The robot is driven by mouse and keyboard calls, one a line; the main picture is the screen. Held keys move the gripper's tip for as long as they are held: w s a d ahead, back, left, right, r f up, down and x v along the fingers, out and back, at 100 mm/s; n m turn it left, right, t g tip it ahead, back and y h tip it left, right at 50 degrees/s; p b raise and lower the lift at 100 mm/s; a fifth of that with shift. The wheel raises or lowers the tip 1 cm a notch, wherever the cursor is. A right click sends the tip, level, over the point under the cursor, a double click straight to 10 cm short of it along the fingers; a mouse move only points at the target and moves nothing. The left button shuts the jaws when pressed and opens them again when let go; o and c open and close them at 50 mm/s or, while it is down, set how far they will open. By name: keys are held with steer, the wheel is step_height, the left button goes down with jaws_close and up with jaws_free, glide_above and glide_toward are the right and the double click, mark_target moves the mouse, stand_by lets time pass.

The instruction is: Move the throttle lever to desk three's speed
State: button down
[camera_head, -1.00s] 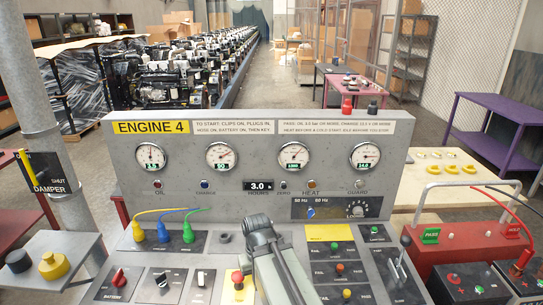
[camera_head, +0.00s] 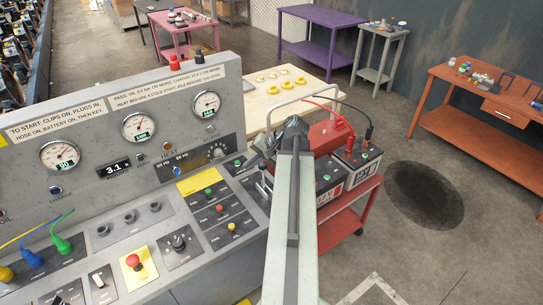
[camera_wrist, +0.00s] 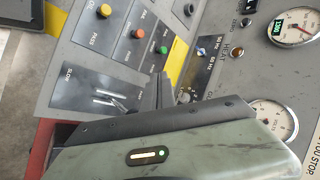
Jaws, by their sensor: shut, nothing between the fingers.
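The throttle lever panel (camera_wrist: 95,92), marked SLOW, shows in the wrist view with pale metal parts of the throttle lever (camera_wrist: 110,99) at its middle. Its knob is hard to make out. In the head view the panel (camera_head: 259,188) is at the console's right end, partly behind my arm. My gripper (camera_head: 270,150) is shut and empty above that end of the console. In the wrist view the dark fingers (camera_wrist: 160,92) come together beside the panel, close to the lever. I cannot tell whether they touch it.
The grey engine console (camera_head: 150,215) carries gauges, buttons and a red stop knob (camera_head: 133,261). A red battery cart (camera_head: 345,205) stands beyond the arm.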

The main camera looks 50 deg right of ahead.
steer(key=s+d+r+m+h+p, duration=0.2)
steer(key=s+d+r+m, duration=0.1)
steer(key=s+d, duration=0.95)
steer(key=b, duration=0.9)
glide_toward(266, 167)
step_height(266, 167, down, 5)
steer(key=w, duration=0.3)
steer(key=shift+w+a+f+t, duration=0.1)
steer(key=shift+w+a+t, duration=0.1)
steer(key=shift+a+t, duration=0.1)
